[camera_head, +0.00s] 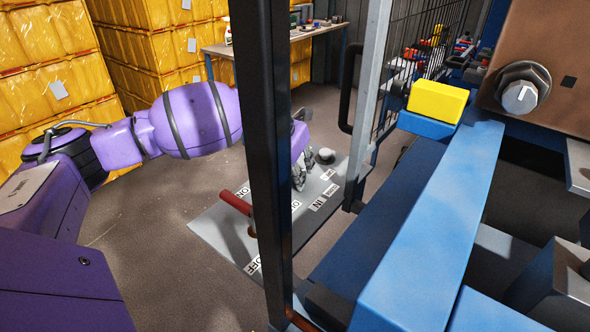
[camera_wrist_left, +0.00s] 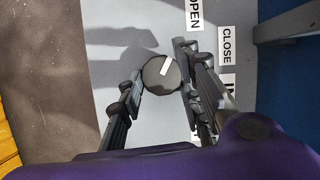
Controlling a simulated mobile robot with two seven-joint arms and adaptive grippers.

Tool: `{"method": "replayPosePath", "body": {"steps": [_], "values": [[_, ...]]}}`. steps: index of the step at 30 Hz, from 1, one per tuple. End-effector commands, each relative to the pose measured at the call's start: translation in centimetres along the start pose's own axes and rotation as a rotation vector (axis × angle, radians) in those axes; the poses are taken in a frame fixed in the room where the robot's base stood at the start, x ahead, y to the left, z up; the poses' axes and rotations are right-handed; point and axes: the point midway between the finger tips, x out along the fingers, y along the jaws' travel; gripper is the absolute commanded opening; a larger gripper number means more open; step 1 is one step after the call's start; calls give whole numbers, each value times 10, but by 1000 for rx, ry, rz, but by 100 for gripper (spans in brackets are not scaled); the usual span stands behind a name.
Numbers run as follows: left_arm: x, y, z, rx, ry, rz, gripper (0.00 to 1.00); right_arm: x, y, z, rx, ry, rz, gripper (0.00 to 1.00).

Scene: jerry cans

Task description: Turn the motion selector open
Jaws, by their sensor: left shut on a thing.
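The motion selector, a dark round knob with a white mark (camera_wrist_left: 164,68), shows in the left wrist view on a grey panel (camera_wrist_left: 120,15). Its mark points up and slightly right. The OPEN label (camera_wrist_left: 194,14) and CLOSE label (camera_wrist_left: 227,45) lie to its right. My left gripper (camera_wrist_left: 160,85) is shut on the knob, one finger on each side. In the head view my left gripper (camera_head: 299,172) is low at the grey panel (camera_head: 215,226), partly behind a dark post, and hides the knob it holds. My right gripper is not in view.
A dark upright post (camera_head: 265,150) stands in front of my left arm. A red lever (camera_head: 236,202) and another dark knob (camera_head: 325,156) are on the panel. Blue machine beams (camera_head: 440,225) and a mesh door (camera_head: 410,55) are to the right. Yellow stacks (camera_head: 50,60) stand behind.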

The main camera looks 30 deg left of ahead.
Motion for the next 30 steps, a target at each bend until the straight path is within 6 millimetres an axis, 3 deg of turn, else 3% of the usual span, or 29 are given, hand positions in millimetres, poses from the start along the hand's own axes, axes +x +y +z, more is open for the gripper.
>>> {"method": "replayPosePath", "body": {"steps": [5, 6, 9, 20, 23, 30], "values": [[-2, 5, 3, -2, -7, 11, 6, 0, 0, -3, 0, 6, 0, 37], [-2, 5, 3, -2, -7, 11, 35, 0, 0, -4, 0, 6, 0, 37], [-2, 5, 3, -2, -7, 9, 48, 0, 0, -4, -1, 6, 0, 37], [-4, 2, 1, 0, -3, 4, 48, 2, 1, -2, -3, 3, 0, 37], [-14, 2, 2, 1, -4, 3, 48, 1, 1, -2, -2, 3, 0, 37], [-63, 3, 2, 0, -6, 5, 48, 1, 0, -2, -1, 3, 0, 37]]}}
